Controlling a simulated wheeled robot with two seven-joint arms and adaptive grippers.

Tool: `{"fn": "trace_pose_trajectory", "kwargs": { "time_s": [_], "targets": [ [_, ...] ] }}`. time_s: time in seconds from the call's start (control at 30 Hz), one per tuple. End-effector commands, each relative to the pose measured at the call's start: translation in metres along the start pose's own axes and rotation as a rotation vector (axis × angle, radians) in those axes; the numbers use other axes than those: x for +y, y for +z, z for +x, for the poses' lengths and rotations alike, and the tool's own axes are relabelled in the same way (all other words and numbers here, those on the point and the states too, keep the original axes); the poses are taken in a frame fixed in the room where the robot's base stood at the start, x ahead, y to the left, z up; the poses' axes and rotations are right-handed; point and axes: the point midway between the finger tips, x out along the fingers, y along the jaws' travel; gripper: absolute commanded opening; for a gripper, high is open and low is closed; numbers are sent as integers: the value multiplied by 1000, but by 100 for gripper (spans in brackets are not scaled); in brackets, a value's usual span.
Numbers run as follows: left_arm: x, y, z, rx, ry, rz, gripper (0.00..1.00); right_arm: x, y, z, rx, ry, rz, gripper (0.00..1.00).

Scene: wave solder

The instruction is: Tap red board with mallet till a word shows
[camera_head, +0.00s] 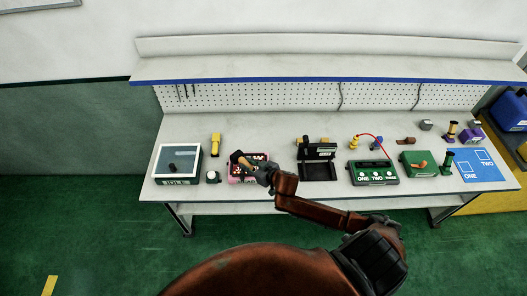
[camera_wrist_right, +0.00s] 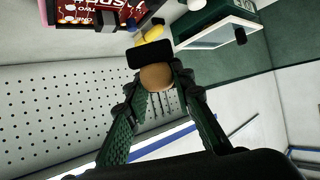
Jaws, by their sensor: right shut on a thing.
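The red board (camera_head: 262,157) is a dark red panel with white markings in a pink frame on the bench, left of the middle. Part of it shows upside down at the top of the wrist view (camera_wrist_right: 84,14), with large white letters cut off by the edge and small labels "ONE" and "TWO". My right gripper (camera_head: 262,172) is shut on the tan handle of the mallet (camera_wrist_right: 157,77). The mallet's black head (camera_wrist_right: 150,54) points away from the fingers and appears over the board's left part in the head view. Contact with the board cannot be told. My left gripper is not in view.
Left of the board are a white-screened box labelled "IDLE" (camera_head: 177,183), a small round-topped item (camera_head: 213,176) and a yellow tool (camera_head: 215,144). Right of it are a black open fixture (camera_head: 319,172) and green boxes (camera_head: 374,179). A shelf (camera_head: 320,68) overhangs the back.

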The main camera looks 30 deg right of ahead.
Motion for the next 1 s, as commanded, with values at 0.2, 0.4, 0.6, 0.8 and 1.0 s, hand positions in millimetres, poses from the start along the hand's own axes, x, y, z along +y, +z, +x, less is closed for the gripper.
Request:
{"fn": "trace_pose_trajectory", "kwargs": {
  "time_s": [0.2,0.4,0.6,0.8,1.0],
  "targets": [
    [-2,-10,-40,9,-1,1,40,54,12,-14,0,-25,-15,0],
    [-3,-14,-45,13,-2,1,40,68,18,-17,4,-34,-17,0],
    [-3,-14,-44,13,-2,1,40,68,19,-16,5,-35,-17,0],
    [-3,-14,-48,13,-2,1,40,68,19,-19,5,-35,-16,0],
    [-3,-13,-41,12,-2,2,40,68,33,-14,6,-35,-16,0]
  ]
}}
